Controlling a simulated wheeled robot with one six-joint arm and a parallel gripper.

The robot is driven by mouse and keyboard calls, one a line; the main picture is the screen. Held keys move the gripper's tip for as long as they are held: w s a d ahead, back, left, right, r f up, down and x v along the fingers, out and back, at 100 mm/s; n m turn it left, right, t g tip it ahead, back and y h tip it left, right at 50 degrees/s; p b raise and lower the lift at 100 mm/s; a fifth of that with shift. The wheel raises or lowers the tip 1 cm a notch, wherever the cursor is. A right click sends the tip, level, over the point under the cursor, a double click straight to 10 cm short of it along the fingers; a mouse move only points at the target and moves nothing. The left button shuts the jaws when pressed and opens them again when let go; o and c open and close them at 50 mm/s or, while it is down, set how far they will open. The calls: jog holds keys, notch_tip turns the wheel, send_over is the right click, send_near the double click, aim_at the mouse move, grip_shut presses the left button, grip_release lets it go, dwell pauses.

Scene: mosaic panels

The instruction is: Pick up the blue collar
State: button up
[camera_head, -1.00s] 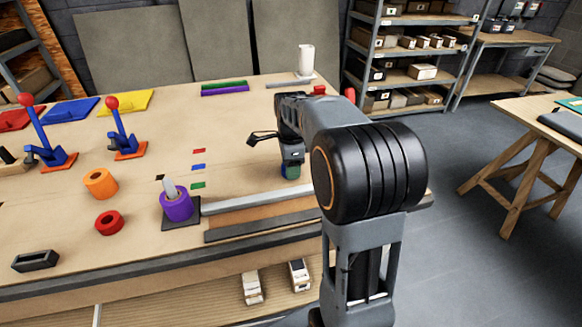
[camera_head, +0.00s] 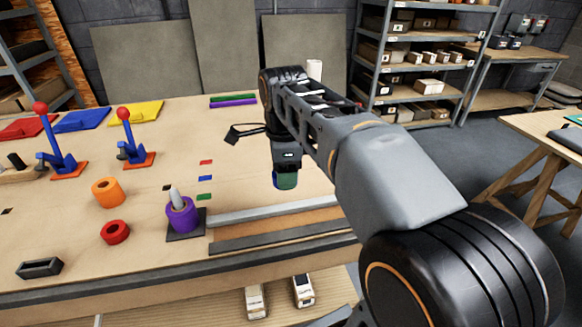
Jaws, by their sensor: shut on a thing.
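My gripper (camera_head: 286,172) points down over the right part of the workbench, behind the strips at its front edge. It is shut on a small blue and green piece, which I take to be the blue collar (camera_head: 278,181); the blue shows at its edges and green on its front. The fingers are too small to make out, and I cannot tell how far the piece is above the bench. A purple collar (camera_head: 181,217) sits around a pale peg on a dark square base. An orange collar (camera_head: 108,192) and a red collar (camera_head: 115,232) lie on the bench to the left.
Two blue levers with red knobs (camera_head: 57,150) stand at the left. Red, blue and yellow panels (camera_head: 136,112) lie behind them. Small red, blue and green marks (camera_head: 204,179) are left of my gripper. A dark tray (camera_head: 40,268) is front left. My arm covers the bench's right end.

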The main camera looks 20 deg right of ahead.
jog(key=shift+s+a+r, duration=0.5)
jog(key=shift+s+a, duration=0.1)
jog(key=shift+s, duration=0.1)
jog(key=shift+s+a+r+p, duration=0.2)
jog(key=shift+s+r+p, duration=0.05)
jog(key=shift+r+p, duration=0.25)
notch_tip(320, 180, up, 6)
jog(key=p, duration=0.5)
jog(key=shift+r, duration=0.1)
